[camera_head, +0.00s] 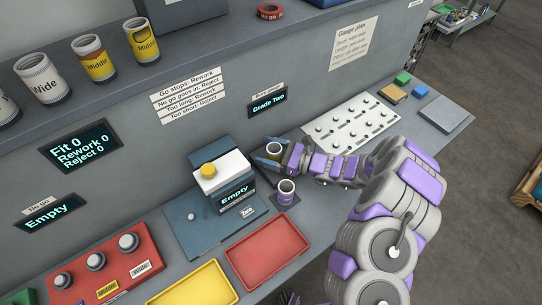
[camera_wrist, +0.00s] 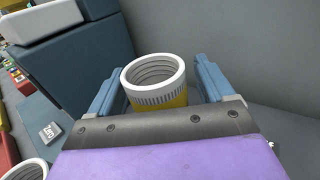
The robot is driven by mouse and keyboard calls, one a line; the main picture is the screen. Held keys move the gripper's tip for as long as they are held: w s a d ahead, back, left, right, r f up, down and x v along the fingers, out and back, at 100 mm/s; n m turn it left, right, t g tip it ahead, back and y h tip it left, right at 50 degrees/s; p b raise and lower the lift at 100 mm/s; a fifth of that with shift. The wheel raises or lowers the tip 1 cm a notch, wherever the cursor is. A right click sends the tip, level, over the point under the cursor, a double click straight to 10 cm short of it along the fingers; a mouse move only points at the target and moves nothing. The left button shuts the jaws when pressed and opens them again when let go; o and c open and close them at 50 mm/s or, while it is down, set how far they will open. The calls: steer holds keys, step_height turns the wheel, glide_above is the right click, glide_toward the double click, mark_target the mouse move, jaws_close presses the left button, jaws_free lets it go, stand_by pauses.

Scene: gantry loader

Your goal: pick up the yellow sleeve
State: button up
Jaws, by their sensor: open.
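The yellow sleeve (camera_wrist: 165,97) is a ribbed white ring with a yellow band below and a row of fine marks round its upper outside. In the wrist view it stands between the two blue fingers of my gripper (camera_wrist: 157,83), with its open top facing up. The fingers are open on either side of it; a narrow gap shows on the right, while contact on the left is hard to tell. In the head view the sleeve (camera_head: 275,148) is small and partly hidden by my gripper (camera_head: 272,152), beside the grey back panel. Its lower part is hidden in both views.
A second sleeve (camera_head: 286,190), white with a dark band, stands just in front of my gripper. A blue gauge box (camera_head: 223,182) reading Empty stands to the left. Red (camera_head: 267,276) and yellow (camera_head: 205,298) trays lie in front. A white pegged board (camera_head: 350,130) lies to the right.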

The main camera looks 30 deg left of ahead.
steer(key=shift+a+f, duration=0.1)
steer(key=shift+a, duration=0.65)
steer(key=d, duration=0.1)
steer(key=d+r, duration=0.1)
steer(key=d, duration=0.1)
steer(key=shift+r+y, duration=0.15)
steer(key=shift+y, duration=0.15)
steer(key=shift+c, duration=0.9)
steer(key=shift+a, duration=0.25)
steer(key=shift+c, duration=0.8)
steer(key=shift+a+f, duration=0.25)
steer(key=shift+a, duration=0.3)
steer(key=shift+a+f, duration=0.2)
steer(key=shift+a, duration=0.35)
steer(key=c, duration=0.4)
steer(key=shift+c, duration=0.9)
steer(key=shift+d+r, duration=0.25)
steer(key=shift+d, duration=0.55)
steer(key=c, duration=0.4)
steer(key=shift+a, duration=0.1)
